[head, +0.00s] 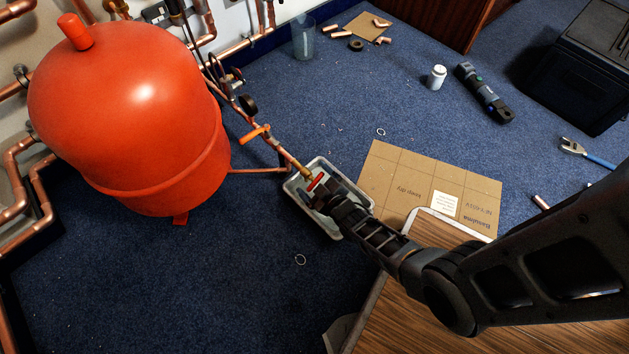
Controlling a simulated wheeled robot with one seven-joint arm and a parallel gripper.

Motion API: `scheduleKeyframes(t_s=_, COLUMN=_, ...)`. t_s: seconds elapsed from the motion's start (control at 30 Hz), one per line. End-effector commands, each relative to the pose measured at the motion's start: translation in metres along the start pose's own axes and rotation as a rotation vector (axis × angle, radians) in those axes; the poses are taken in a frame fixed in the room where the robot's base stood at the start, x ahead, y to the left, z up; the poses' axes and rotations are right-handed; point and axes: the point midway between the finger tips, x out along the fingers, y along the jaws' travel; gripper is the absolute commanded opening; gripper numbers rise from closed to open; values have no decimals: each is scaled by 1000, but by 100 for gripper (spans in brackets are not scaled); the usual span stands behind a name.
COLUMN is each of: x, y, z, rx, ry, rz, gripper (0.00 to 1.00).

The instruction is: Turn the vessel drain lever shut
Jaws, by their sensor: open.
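The large red vessel (130,120) stands at the left against the wall. A copper pipe (286,155) runs from beside it down to the right and ends in a brass fitting (308,174) over a grey tray (296,196). A small red lever (315,182) shows at that fitting. My gripper (318,193) is open, right at the red lever and above the tray. The fingers overlap the lever, and I cannot tell whether they touch it. An orange lever (254,132) sits higher on the same pipe, apart from my gripper.
A cardboard sheet (395,170) lies right of the tray. A black box (580,70) is at far right. Blue carpet below the tray is mostly clear.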

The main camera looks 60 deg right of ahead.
Motion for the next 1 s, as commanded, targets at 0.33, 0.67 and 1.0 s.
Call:
scheduleKeyframes(t_s=0.33, x=0, y=0, z=0, rx=0, ry=0, rz=0, gripper=79)
scheduleKeyframes(t_s=0.67, x=0, y=0, z=0, rx=0, ry=0, rz=0, gripper=49)
scheduleKeyframes(t_s=1.0, x=0, y=1, z=-3, rx=64, ry=1, rz=-29, gripper=48)
